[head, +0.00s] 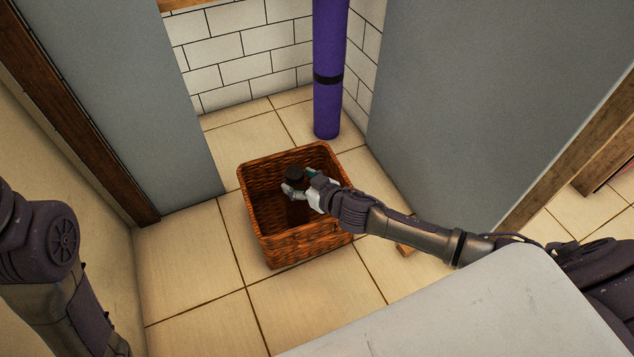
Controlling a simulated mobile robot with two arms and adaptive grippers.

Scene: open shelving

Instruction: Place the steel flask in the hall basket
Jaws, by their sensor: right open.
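The basket (285,252) is a square brown wicker one, standing upright on the tiled floor in the middle of the head view. My right gripper (296,181) reaches in from the right, over the basket's opening, with its fingers open.
A purple rolled cylinder (328,75) with a black band stands upright behind the basket by the white brick wall (240,60). Grey panels (130,90) flank the nook at left and right. Tiled floor (190,270) is clear left and in front of the basket.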

